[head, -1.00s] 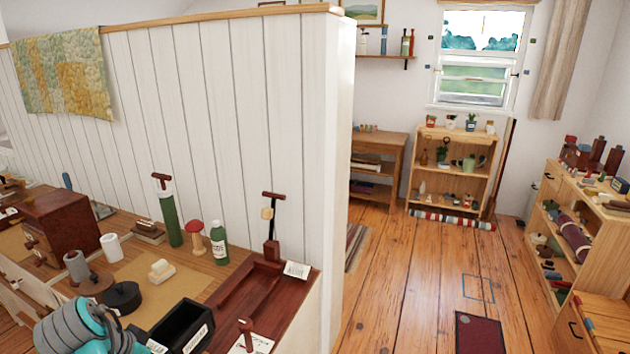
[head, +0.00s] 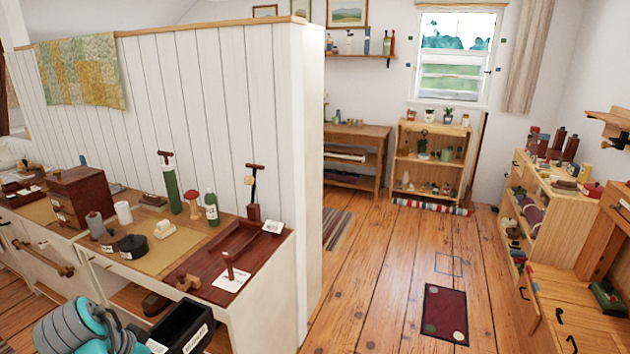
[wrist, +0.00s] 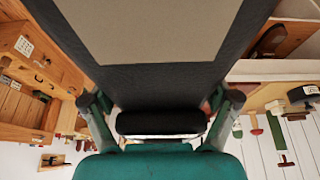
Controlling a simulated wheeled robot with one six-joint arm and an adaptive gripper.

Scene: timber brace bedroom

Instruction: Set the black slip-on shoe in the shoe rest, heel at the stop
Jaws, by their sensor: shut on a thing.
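A dark red wooden tray (head: 222,248) with raised edges lies on the near end of the counter, apart from the gripper. It may be the shoe rest; its stop is not clear.
The counter carries a green bottle (head: 211,207), a red-topped mushroom shape (head: 191,200), a round black tin (head: 132,247) and a reddish-brown box (head: 82,196). A white plank partition (head: 200,110) stands behind. Open floor (head: 370,290) with a dark red mat (head: 443,308) lies to the right.

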